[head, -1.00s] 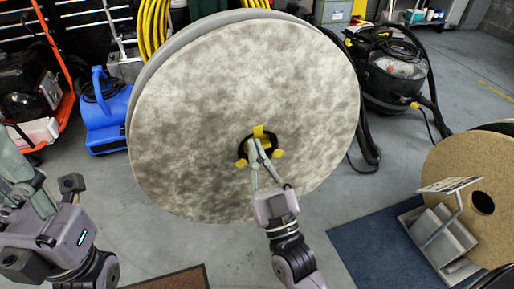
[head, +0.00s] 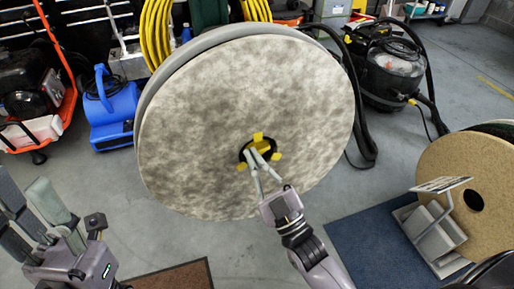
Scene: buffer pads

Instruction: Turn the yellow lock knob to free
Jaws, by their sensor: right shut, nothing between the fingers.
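The yellow lock knob (head: 258,138) sits in the dark centre hole of a large mottled grey-white round pad (head: 200,110). Its yellow lobes show around the hole's edge. My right gripper (head: 256,156) is at the hole, with its fingertips close together in front of the knob. It is shut with nothing between the fingers. Whether the fingertips touch the knob cannot be told. My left gripper (head: 40,215) is at the lower left, away from the pad; how far its fingers are apart is unclear.
A tan pad (head: 460,225) stands in a grey holder (head: 437,237) on a blue mat (head: 370,245) at the right. A blue blower (head: 108,115) and a black vacuum (head: 390,65) stand behind. Bare floor lies between the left gripper and the pad.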

